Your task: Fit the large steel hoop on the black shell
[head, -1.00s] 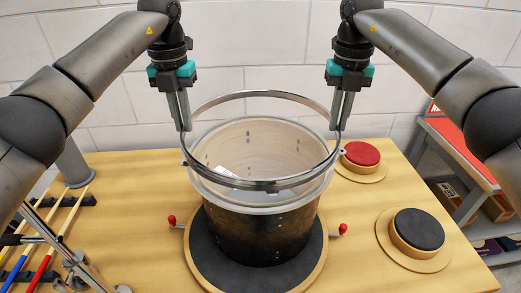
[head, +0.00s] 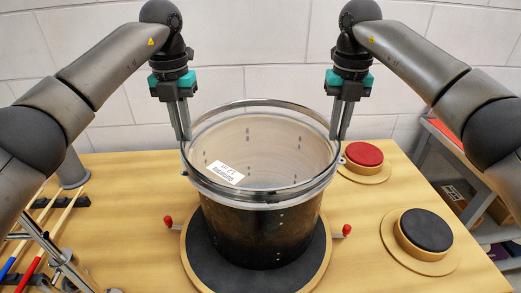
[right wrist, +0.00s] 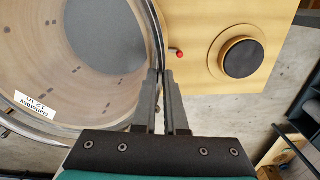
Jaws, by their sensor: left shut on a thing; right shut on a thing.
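The large steel hoop (head: 265,194) is a thin shiny ring, about level and close around the top edge of the black shell (head: 262,238). Whether it touches the rim cannot be told. The shell stands upright, open end up, with a pale inside and a white label (head: 225,172) showing within the hoop. My left gripper (head: 185,137) is shut on the hoop's left side, pointing down. My right gripper (head: 338,137) is shut on its right side. In the right wrist view, the right fingertips (right wrist: 161,73) meet the hoop's edge.
The shell stands on a round dark pad (head: 312,258) with red knobs (head: 346,230) at its sides. A red round pad (head: 364,154) and a black one (head: 426,230) stand to the right. Sticks (head: 60,225) and a metal stand lie left. A wall is behind.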

